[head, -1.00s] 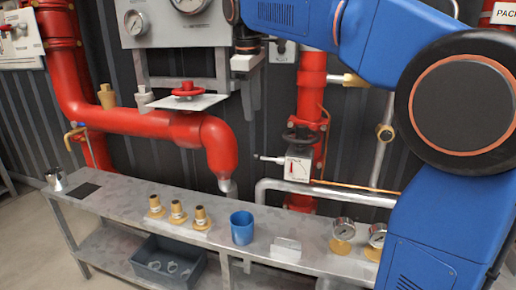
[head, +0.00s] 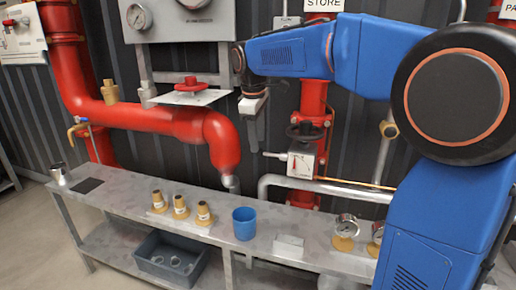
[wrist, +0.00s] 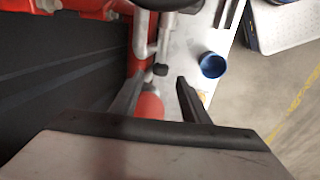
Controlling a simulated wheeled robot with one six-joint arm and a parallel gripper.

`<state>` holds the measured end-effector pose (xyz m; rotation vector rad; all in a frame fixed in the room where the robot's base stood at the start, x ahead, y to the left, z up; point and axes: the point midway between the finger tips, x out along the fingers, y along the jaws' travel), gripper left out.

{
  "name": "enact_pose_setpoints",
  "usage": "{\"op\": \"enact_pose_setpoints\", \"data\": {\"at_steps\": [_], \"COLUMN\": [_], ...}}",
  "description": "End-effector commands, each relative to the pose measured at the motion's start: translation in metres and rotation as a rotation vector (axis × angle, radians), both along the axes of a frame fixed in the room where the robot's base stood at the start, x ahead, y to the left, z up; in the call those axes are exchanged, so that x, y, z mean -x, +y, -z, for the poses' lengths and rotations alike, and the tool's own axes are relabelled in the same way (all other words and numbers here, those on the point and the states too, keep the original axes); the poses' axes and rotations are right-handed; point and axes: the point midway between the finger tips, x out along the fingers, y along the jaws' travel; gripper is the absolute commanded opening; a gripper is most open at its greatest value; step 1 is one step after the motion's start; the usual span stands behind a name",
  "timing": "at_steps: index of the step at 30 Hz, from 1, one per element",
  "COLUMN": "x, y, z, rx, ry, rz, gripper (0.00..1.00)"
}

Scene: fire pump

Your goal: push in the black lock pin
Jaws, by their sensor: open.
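I cannot clearly make out the black lock pin in either view. A white box (head: 301,160) with a dial face and a pale lever (head: 275,155) pointing left is on the red pipe behind the bench. In the wrist view a small dark knob (wrist: 160,70) shows ahead of the fingertips; I cannot tell whether it is the pin or the lever's end. My gripper (head: 255,132) hangs pointing down, above and left of the white box. In the wrist view my gripper (wrist: 158,88) is open, with nothing held between its fingers.
A black handwheel (head: 304,131) is just above the white box. A red elbow pipe (head: 222,140) is close left of my gripper. The bench below carries a blue cup (head: 244,223), brass fittings (head: 180,207) and gauges (head: 346,228). A red-handled valve plate (head: 190,97) is further left.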

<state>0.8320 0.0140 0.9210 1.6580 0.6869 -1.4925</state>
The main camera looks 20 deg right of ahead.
Motion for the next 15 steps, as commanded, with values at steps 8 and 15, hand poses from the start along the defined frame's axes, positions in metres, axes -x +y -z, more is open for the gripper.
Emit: {"op": "enact_pose_setpoints", "data": {"at_steps": [8,15], "x": [-0.005,-0.006], "y": [-0.004,-0.004], "z": [0.032,0.038], "rx": [0.0,0.0], "ry": [0.001,0.0], "rz": [0.0,0.0], "gripper": [0.42,0.42]}}
